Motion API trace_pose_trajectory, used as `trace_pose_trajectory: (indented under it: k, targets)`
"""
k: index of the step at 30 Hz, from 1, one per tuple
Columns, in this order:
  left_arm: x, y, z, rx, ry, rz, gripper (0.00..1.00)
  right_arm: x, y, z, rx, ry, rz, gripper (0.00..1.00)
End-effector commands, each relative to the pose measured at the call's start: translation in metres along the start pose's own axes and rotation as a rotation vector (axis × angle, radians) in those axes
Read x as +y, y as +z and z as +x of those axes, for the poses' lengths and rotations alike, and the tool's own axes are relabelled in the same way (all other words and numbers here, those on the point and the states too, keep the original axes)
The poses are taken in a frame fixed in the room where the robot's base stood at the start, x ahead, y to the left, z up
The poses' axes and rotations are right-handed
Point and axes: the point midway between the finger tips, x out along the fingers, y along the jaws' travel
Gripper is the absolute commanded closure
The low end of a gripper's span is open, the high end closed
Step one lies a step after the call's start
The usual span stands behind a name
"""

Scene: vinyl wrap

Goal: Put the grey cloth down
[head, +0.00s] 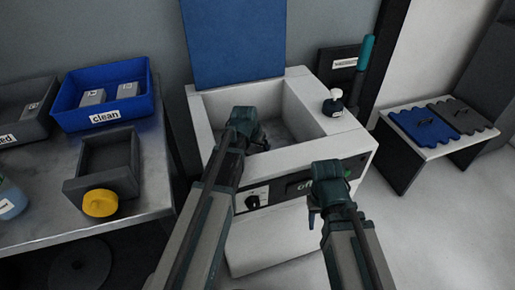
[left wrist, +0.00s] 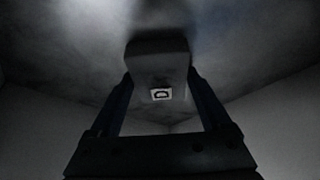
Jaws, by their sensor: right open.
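The grey cloth (head: 460,112) lies flat with wavy edges on the low bench (head: 445,146) at the right, beside a blue cloth (head: 424,124). Neither gripper touches it. My right gripper (head: 328,178) is open in front of the white machine, well to the left of the bench; I see nothing in its jaws. My left gripper (head: 250,132) reaches into the machine's open basin. In the left wrist view its fingers are against both sides of a grey block (left wrist: 158,62) with a small label. The head view hides this block.
The white machine (head: 255,162) has a raised blue lid (head: 233,40) and a small knobbed container (head: 333,102) on its rim. A metal table (head: 150,170) at left holds a blue "clean" bin (head: 72,118), a grey tray (head: 107,182) and a yellow-capped item (head: 100,203).

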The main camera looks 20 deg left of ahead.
Motion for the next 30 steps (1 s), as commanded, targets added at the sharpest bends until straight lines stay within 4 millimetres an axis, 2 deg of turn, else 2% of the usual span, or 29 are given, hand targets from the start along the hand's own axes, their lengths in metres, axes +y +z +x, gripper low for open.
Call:
trace_pose_trajectory:
  k: [1, 3, 11, 17, 23, 30]
  targets:
    - [0.000, 0.000, 0.000, 0.000, 0.000, 0.000, 0.09, 0.000, 0.000, 0.000, 0.000, 0.000, 0.000, 0.50]
    - [0.000, 0.000, 0.000, 0.000, 0.000, 0.000, 0.00, 0.000, 0.000, 0.000, 0.000, 0.000, 0.000, 0.50]
    - [0.000, 0.000, -0.001, 0.000, 0.000, 0.000, 0.00, 0.000, 0.000, -0.001, 0.000, 0.000, 0.000, 0.50]
    - [0.000, -0.002, -0.010, 0.000, 0.000, 0.000, 0.00, 0.001, 0.001, -0.010, 0.000, -0.001, 0.000, 0.50]
    - [0.000, -0.003, -0.033, 0.000, 0.000, 0.000, 0.00, 0.002, 0.002, -0.031, 0.000, -0.004, 0.001, 0.50]
    - [0.001, -0.003, -0.073, 0.000, 0.000, -0.001, 0.00, 0.005, 0.004, -0.068, -0.001, -0.009, 0.003, 0.50]
